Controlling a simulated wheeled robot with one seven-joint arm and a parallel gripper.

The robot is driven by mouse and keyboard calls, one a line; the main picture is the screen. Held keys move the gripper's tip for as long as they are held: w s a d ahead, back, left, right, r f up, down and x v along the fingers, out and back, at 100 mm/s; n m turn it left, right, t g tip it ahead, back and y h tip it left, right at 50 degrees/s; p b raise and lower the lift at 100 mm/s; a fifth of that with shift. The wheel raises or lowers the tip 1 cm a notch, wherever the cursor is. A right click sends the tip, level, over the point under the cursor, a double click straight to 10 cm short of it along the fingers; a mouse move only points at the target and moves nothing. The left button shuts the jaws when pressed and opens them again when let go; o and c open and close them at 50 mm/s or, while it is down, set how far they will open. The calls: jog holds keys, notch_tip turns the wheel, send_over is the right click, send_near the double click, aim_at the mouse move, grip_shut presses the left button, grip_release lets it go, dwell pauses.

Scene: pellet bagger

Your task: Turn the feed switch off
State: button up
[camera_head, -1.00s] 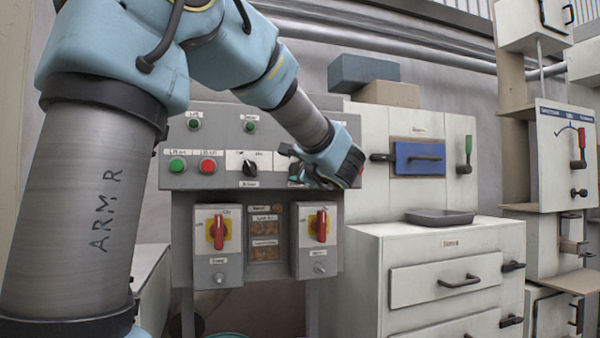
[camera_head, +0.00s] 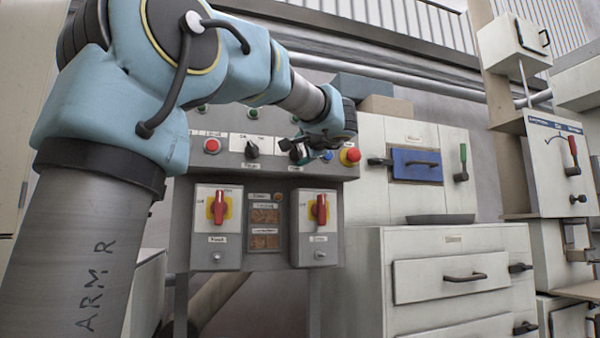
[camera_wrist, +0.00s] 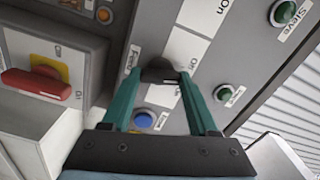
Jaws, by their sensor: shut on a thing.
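The feed switch (camera_wrist: 160,70) is a dark rotary knob on the grey panel, seen in the wrist view beside a label reading Feed. My gripper (camera_wrist: 160,76) has a teal finger on each side of the knob and is shut on it. The fingers hide part of the knob, and I cannot tell clearly which way it points. In the head view my gripper (camera_head: 297,150) is at the right part of the panel's button row, covering most of the switch.
A blue button (camera_wrist: 143,119) sits close by the fingers. A red emergency button (camera_head: 349,156) is just right of my gripper. Another black knob (camera_head: 252,149) and a red button (camera_head: 211,146) lie left. Two red-handled switch boxes (camera_head: 219,207) (camera_head: 320,210) hang below.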

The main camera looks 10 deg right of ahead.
jog(key=shift+f+n+b, duration=0.1)
jog(key=shift+n+b, duration=1.3)
jog(key=shift+b, duration=0.2)
jog(key=o, duration=1.4)
jog(key=s, duration=0.3)
jog(key=s+d, duration=0.1)
jog(key=s, duration=0.6)
jog(key=shift+s+d, duration=0.2)
jog(key=shift+s, duration=0.15)
